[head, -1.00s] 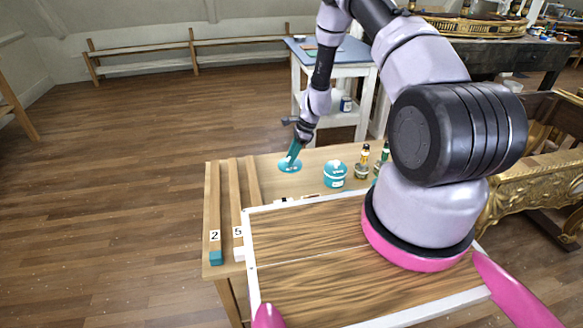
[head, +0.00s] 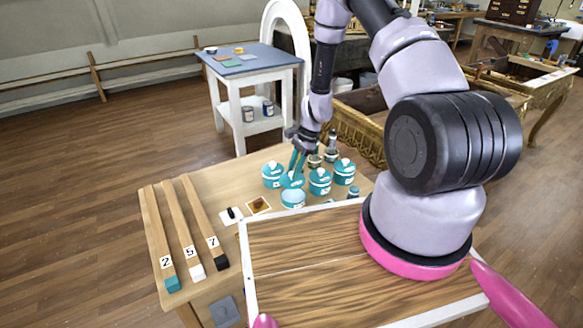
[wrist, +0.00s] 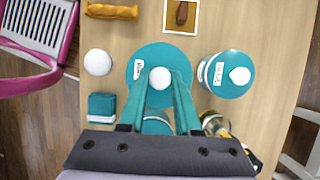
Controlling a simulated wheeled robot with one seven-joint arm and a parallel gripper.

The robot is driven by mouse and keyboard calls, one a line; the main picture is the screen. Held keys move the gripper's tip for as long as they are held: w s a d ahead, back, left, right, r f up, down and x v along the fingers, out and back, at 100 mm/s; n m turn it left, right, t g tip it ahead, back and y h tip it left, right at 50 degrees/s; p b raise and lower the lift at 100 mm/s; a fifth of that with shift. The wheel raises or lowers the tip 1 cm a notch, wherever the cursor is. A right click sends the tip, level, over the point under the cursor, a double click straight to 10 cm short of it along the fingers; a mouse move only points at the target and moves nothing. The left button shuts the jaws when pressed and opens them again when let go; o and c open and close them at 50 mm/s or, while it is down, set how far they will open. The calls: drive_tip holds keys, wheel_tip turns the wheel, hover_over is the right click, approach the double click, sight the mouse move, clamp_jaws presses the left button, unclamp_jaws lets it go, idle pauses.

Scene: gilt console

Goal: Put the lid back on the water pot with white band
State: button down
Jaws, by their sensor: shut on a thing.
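My gripper (wrist: 160,92) has teal fingers closed on the white knob of a teal lid (wrist: 134,77). The held lid (head: 291,180) also shows in the head view, among the teal pots and just behind a teal pot with a pale, seemingly open top (head: 293,200). The lid appears apart from that pot, but the height gap is unclear. In the wrist view, part of a teal round thing (wrist: 157,125) shows between the fingers, mostly hidden. A lidded teal pot with a white knob (wrist: 230,75) stands to the right; a pale band shows at its side.
Other lidded teal pots (head: 272,174) (head: 320,181) (head: 344,171) crowd around the lid. Small bottles (head: 332,150) stand behind. A brown picture card (head: 259,205) and numbered wooden strips (head: 185,228) lie to the left. Some bare tabletop (head: 220,185) is free there.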

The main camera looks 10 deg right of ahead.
drive_tip(key=shift+s+d+f, duration=0.1)
drive_tip(key=shift+d+f, duration=0.05)
drive_tip(key=shift+f, duration=0.05)
wheel_tip(320, 180, down, 2)
drive_tip(key=shift+d+f, duration=0.1)
drive_tip(key=shift+f, duration=1.9)
drive_tip(key=shift+f, duration=0.15)
idle(0.5)
drive_tip(key=c, duration=0.5)
unclamp_jaws()
drive_tip(key=shift+o, duration=0.2)
drive_tip(key=o, duration=0.4)
